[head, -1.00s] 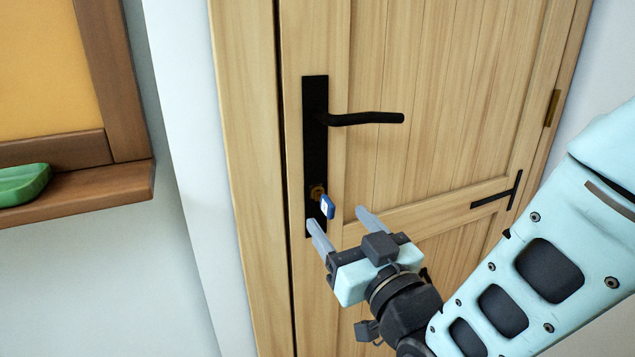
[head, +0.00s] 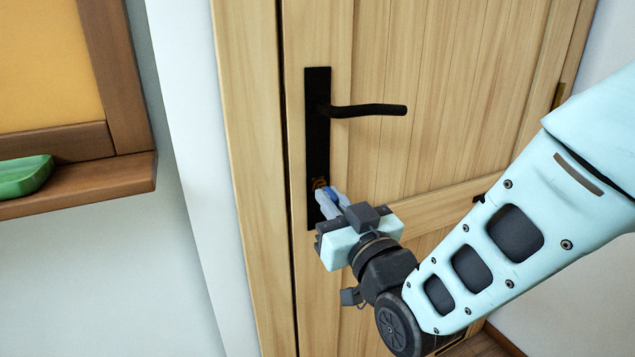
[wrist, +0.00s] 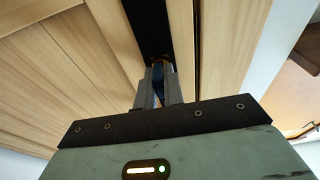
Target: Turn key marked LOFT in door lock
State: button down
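A blue-headed key (head: 332,193) sits in the brass lock (head: 320,183) near the bottom of the black lock plate on the wooden door. My gripper (head: 331,196) is at the lock, its fingers drawn in close on both sides of the key head. In the wrist view the blue key head (wrist: 158,86) shows between the two fingers, below the black plate (wrist: 150,25). The fingers hide most of the key, and no marking can be read on it. The door (head: 410,60) looks closed.
A black lever handle (head: 368,110) sticks out to the right above the lock. The pale wall beside the door frame is bare.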

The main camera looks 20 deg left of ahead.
jog(key=m+b, duration=0.2)
jog(key=shift+f+m, duration=0.1)
jog(key=shift+m, duration=0.3)
jog(key=shift+m+b, duration=0.3)
jog(key=shift+m, duration=0.5)
jog(key=c, duration=1.4)
grip_release()
jog(key=shift+c, duration=0.2)
